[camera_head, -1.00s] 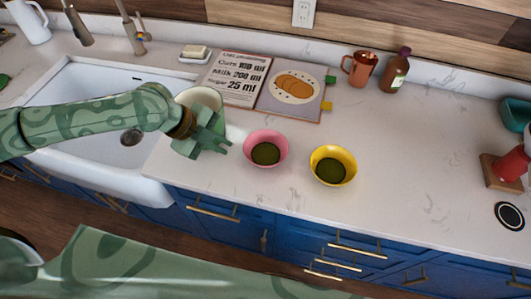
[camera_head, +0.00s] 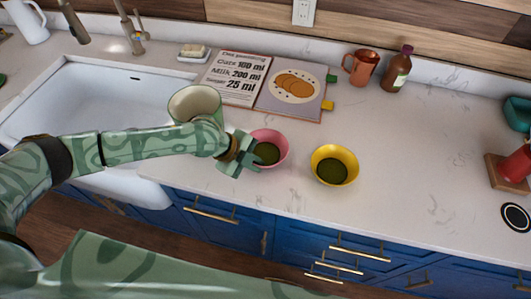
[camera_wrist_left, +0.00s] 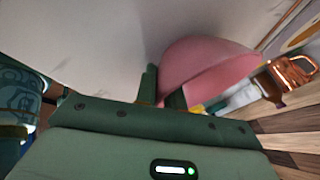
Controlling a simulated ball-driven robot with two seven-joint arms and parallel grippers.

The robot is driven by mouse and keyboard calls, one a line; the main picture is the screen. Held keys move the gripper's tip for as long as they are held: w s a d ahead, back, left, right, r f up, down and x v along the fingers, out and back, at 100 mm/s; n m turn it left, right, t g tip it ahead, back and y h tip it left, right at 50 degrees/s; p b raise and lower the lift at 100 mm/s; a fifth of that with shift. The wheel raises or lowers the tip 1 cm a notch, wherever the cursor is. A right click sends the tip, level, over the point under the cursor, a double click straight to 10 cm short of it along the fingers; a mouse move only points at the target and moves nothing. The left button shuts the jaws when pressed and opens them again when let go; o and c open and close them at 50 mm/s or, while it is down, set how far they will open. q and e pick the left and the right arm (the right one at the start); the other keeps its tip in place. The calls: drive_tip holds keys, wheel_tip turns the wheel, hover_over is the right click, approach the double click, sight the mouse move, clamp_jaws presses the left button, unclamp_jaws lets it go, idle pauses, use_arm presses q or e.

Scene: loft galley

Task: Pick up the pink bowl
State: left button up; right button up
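The pink bowl (camera_head: 282,150) stands on the pale counter with dark green contents in it. My left gripper (camera_head: 250,158) is at its left side, at rim height. In the left wrist view the pink bowl (camera_wrist_left: 205,65) fills the upper middle, and its near wall runs between the two close-set fingers of my left gripper (camera_wrist_left: 162,92). The fingers look shut on that wall, with almost no gap. The bowl still appears to rest on the counter. My right gripper is not in view.
A yellow bowl (camera_head: 350,160) stands just right of the pink one. A cream pot (camera_head: 196,100) stands behind my left wrist, by the sink (camera_head: 60,105). An open recipe book (camera_head: 262,108), copper mug (camera_head: 361,67) and brown bottle (camera_head: 396,72) are behind.

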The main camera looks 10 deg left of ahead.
use_arm(q)
clamp_jaws()
drive_tip(key=shift+r, duration=0.15)
drive_tip(key=shift+r, duration=0.3)
wheel_tip(320, 180, up, 3)
drive_tip(key=shift+f+p, duration=0.1)
drive_tip(key=shift+p, duration=0.2)
drive_tip(key=s+a+r+p, duration=0.1)
drive_tip(key=s+a+r, duration=0.8)
drive_tip(key=s+a, duration=0.1)
drive_tip(key=shift+r+p, duration=0.2)
drive_tip(key=shift+p, duration=0.1)
drive_tip(key=shift+r, duration=0.1)
